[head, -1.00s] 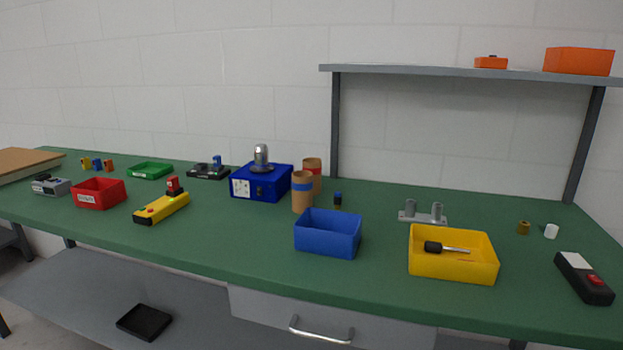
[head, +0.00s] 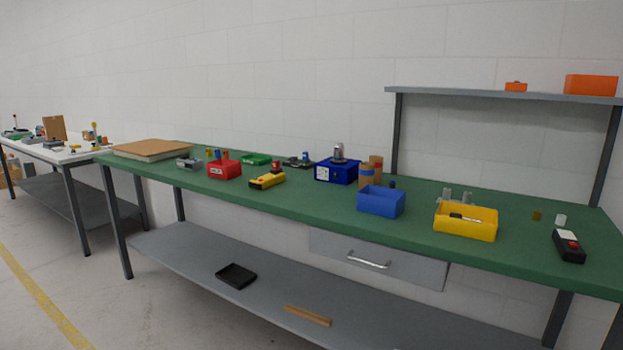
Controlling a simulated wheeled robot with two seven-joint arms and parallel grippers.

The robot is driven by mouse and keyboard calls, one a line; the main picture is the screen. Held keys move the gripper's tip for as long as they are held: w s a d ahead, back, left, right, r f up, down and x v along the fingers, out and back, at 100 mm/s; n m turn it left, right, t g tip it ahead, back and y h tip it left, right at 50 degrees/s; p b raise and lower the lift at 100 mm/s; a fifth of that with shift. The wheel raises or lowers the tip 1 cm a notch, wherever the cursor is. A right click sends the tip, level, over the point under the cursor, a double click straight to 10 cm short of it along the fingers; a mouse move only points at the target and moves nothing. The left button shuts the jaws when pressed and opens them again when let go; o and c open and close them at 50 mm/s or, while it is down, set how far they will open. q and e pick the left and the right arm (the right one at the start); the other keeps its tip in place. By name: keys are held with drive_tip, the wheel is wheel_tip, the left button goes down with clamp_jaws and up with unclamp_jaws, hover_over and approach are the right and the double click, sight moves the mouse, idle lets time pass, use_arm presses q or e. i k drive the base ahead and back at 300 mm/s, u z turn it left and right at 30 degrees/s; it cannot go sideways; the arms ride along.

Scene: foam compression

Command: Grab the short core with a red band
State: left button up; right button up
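Two brown cardboard cores stand upright close together near the middle of the green bench, just right of the blue box. The front core (head: 366,178) has a blue band. The rear core (head: 376,162) stands behind it and is partly hidden; its red band is hard to make out at this distance. I cannot tell from here which core is shorter. Neither of my grippers is in view.
The green bench (head: 310,203) carries a blue box (head: 335,171) left of the cores, a blue bin (head: 381,201) in front of them and a yellow bin (head: 466,222) to the right. A drawer (head: 385,258) hangs below. Open floor (head: 110,300) lies at left.

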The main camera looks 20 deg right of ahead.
sight(379, 161)
drive_tip(key=u, duration=0.35)
drive_tip(key=i, duration=1.6)
drive_tip(key=z, duration=0.9)
